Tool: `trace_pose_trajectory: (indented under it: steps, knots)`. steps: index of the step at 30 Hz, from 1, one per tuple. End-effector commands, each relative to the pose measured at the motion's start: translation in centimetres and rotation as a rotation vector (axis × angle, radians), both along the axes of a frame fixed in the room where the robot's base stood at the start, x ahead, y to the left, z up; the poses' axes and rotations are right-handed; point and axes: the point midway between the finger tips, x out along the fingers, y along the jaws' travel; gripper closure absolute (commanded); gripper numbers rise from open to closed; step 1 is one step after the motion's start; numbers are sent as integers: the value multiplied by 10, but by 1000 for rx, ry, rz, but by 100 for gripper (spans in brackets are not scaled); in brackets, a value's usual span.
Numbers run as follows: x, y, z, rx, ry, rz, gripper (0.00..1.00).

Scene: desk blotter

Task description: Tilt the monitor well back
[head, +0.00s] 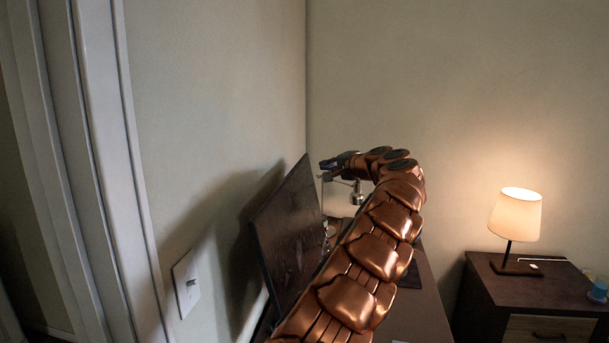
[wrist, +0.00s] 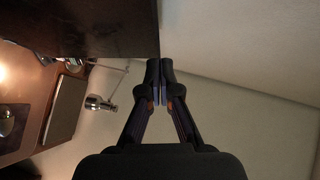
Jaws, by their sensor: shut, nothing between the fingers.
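The monitor (head: 287,238) is a dark, thin panel seen at a steep angle on the left side of the desk, close to the wall. In the wrist view the monitor (wrist: 80,28) fills the upper left as a dark panel with a straight edge. My gripper (head: 326,164) is at the level of the monitor's top far corner, just right of it. In the wrist view my gripper (wrist: 160,70) is shut and empty, its tips at the panel's corner. I cannot tell whether they touch it. The monitor's stand is hidden.
The brown desk (head: 424,305) runs under my arm. A small silver lamp (head: 357,194) stands behind the monitor's far edge, and small items are partly hidden there. A nightstand (head: 530,293) with a lit lamp (head: 517,216) is at right. A wall switch (head: 186,284) is at left.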

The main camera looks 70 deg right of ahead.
Motion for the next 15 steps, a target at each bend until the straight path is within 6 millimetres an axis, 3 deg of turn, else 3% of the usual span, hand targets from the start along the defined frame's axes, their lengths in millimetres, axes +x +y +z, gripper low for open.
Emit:
trace_pose_trajectory:
  steps: [3,6,15]
  knots:
    - [-16,-11,-8,5,-49,-36,100]
    - [-19,-15,-9,6,-62,-47,100]
    - [2,-30,-11,6,-59,-48,100]
